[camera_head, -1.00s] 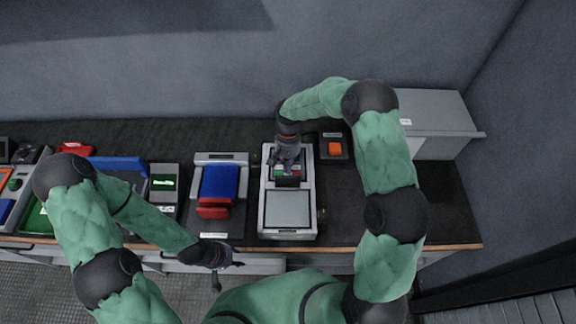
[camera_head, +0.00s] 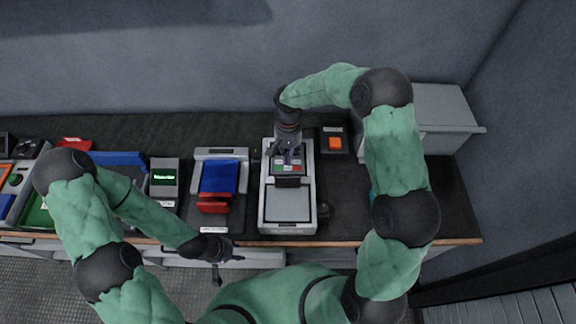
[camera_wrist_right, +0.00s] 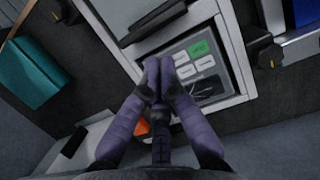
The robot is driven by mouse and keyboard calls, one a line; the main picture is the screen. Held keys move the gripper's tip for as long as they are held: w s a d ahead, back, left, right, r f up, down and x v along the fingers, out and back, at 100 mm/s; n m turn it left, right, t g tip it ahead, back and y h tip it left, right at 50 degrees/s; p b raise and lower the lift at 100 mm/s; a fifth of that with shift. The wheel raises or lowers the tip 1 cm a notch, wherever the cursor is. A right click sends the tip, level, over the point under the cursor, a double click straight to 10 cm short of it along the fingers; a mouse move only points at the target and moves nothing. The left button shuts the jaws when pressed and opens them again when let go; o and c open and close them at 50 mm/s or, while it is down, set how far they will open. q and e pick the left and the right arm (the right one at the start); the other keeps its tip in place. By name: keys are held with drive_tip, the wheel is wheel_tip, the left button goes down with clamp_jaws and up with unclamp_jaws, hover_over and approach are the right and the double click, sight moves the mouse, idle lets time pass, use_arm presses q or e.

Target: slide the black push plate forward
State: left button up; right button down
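The black push plate (camera_head: 288,182) is a short dark bar across the grey-framed device (camera_head: 264,205), between its button panel and the flat grey plate (camera_head: 288,204). In the right wrist view the push plate (camera_wrist_right: 155,22) lies beyond my fingertips, apart from them. My right gripper (camera_head: 287,154) is over the button panel with green and red keys. In the wrist view its fingertips (camera_wrist_right: 158,77) meet over the panel's edge, with nothing seen between them. My left gripper (camera_head: 224,268) hangs in front of the table edge, fingers spread and empty.
Left of the device stands a unit with a blue block (camera_head: 219,177) and red bar (camera_head: 212,207). An orange button box (camera_head: 334,142) stands at right, near a grey cabinet (camera_head: 448,115). A teal box (camera_wrist_right: 30,72) shows in the wrist view.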

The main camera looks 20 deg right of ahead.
drive_tip(key=v, duration=0.7)
drive_tip(key=shift+r, duration=0.1)
idle(0.4)
